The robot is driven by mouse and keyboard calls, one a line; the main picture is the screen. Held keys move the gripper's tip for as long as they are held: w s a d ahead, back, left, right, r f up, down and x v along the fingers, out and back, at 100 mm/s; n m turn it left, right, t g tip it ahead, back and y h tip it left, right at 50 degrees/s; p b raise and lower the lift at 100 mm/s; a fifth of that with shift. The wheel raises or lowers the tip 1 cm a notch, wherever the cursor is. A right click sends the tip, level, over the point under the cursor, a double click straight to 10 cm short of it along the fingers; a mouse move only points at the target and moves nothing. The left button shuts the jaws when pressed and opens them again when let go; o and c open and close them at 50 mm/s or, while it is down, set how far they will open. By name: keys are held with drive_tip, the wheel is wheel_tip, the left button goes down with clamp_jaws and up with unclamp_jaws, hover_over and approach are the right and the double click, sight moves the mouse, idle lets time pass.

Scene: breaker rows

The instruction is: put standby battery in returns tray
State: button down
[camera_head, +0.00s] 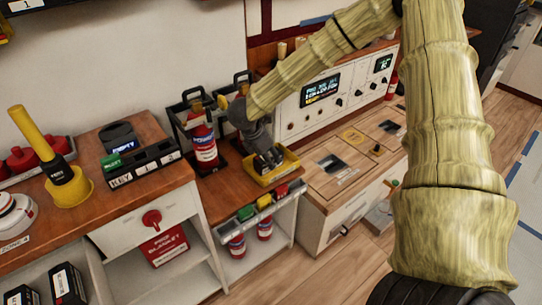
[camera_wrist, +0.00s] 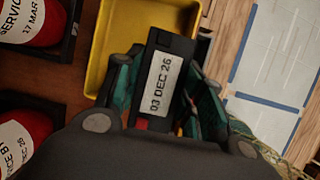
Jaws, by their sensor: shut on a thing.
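My gripper (camera_head: 262,143) is shut on a black battery (camera_wrist: 162,82) with a white label reading "03 DEC 26". In the wrist view the fingers (camera_wrist: 164,68) press on its two sides. A yellow tray (camera_wrist: 97,48) shows behind and below it, and its floor is partly hidden by the battery and fingers. In the head view the battery is a small dark shape at the fingertips, over the yellow tray (camera_head: 286,168). I cannot tell whether the battery touches the tray floor.
Red extinguishers (camera_head: 202,140) in black holders stand just left of the tray. Red, yellow and green blocks (camera_head: 264,201) line the shelf's front edge. A white control panel (camera_head: 325,98) stands behind to the right. A key box (camera_head: 140,165) sits on the left counter.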

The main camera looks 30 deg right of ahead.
sight(271, 156)
drive_tip(key=shift+w+d+f, duration=0.15)
drive_tip(key=shift+w+d, duration=1.45)
drive_tip(key=shift+f, duration=1.75)
drive_tip(key=shift+f, duration=0.1)
drive_tip(key=c, duration=0.9)
unclamp_jaws()
drive_tip(key=shift+s, duration=0.1)
drive_tip(key=v, duration=1.2)
